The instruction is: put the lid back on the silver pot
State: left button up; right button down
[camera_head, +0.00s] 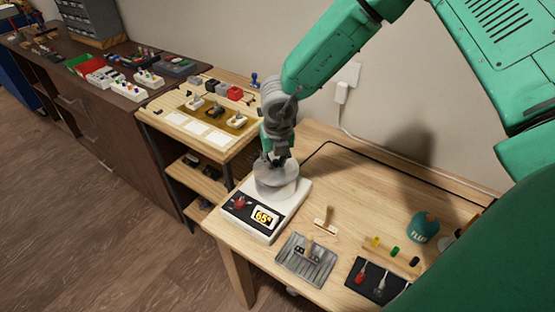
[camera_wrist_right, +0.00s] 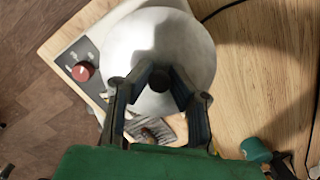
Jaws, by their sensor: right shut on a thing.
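The silver pot (camera_head: 276,191) stands on a white heating unit (camera_head: 264,217) with a red knob and a lit display, near the left end of the wooden table. My right gripper (camera_head: 274,158) points down over the pot. In the right wrist view, its two fingers (camera_wrist_right: 160,82) are closed around the dark knob of the round silver lid (camera_wrist_right: 140,42). The lid is over the pot and hides its opening. I cannot tell whether the lid rests fully on the rim. My left gripper is not in view.
On the table (camera_head: 345,175) are a grey ridged tray (camera_head: 306,260), a small brush-like tool (camera_head: 325,220), a dark mat (camera_head: 378,282) with tools, and a teal container (camera_head: 424,227). A lower side table (camera_head: 180,125) with parts stands to the left. A cable runs along the table's back.

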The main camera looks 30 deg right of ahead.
jog(key=shift+a, duration=0.3)
jog(key=shift+d, duration=0.5)
jog(key=shift+d+f, duration=0.25)
jog(key=shift+d, duration=0.05)
jog(key=shift+a, duration=0.5)
jog(key=shift+a+r, duration=0.15)
jog(key=shift+a, duration=0.25)
jog(key=shift+d+f, duration=0.2)
jog(key=shift+d, duration=0.65)
jog(key=shift+a+r, duration=0.1)
jog(key=shift+a, duration=0.35)
jog(key=c, duration=1.4)
grip_release()
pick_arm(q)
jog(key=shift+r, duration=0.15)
pick_arm(e)
jog(key=shift+d, duration=0.3)
